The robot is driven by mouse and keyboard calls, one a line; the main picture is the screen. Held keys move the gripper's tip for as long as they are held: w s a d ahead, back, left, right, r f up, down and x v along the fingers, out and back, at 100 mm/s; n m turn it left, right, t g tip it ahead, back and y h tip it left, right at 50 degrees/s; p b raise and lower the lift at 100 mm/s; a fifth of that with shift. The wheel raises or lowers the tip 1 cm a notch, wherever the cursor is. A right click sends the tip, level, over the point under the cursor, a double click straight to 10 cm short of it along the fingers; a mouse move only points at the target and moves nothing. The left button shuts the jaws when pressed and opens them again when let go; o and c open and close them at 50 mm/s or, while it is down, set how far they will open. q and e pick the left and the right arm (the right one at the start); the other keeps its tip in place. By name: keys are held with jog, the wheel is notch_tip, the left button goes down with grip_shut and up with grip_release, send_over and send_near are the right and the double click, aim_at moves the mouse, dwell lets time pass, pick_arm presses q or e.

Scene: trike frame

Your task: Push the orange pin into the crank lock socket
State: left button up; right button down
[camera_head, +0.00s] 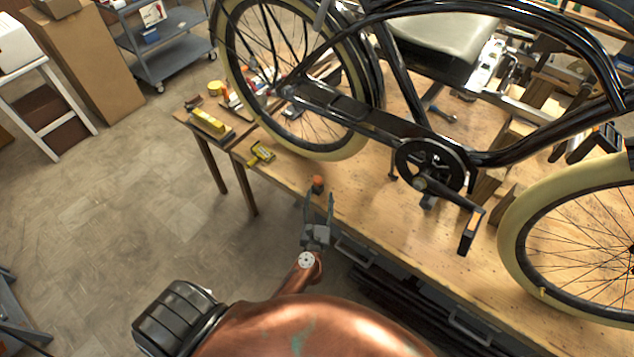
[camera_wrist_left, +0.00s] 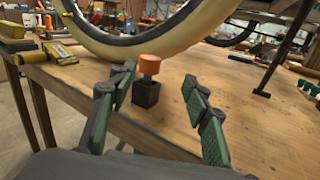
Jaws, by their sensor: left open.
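The orange pin (camera_head: 318,181) stands near the front edge of the wooden bench, below the rear wheel. In the left wrist view the pin (camera_wrist_left: 149,64) is upright, its orange head on a short stem above a dark square block (camera_wrist_left: 146,92), probably the socket. My left gripper (camera_head: 319,205) is open, its fingers pointing at the pin. In the left wrist view its green-padded fingers (camera_wrist_left: 160,92) are spread on either side of the block, apparently without touching it. How deep the pin sits in the block is hard to tell. My right gripper is not in view.
A black trike frame with cream tyres (camera_head: 338,151) and a crank (camera_head: 430,168) stands over the bench (camera_head: 375,215). Yellow tools (camera_head: 261,153) lie at the bench's left end. The bench top right of the pin is clear.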

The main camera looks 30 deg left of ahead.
aim_at(318, 184)
pick_arm(q)
jog(key=shift+a+f+n+g+y, duration=0.3)
jog(key=shift+a+f+n, duration=0.1)
jog(key=shift+n, duration=0.3)
jog(key=shift+w+a+n, duration=0.2)
jog(key=shift+n, duration=0.1)
jog(key=x, duration=0.6)
jog(key=shift+a+r+p, duration=0.15)
jog(key=shift+r+p, duration=0.2)
jog(key=shift+r, duration=0.05)
jog(key=shift+w+a+f, duration=0.1)
jog(key=shift+w+a, duration=0.2)
jog(key=shift+w, duration=0.1)
jog(key=shift+c, duration=0.6)
grip_shut()
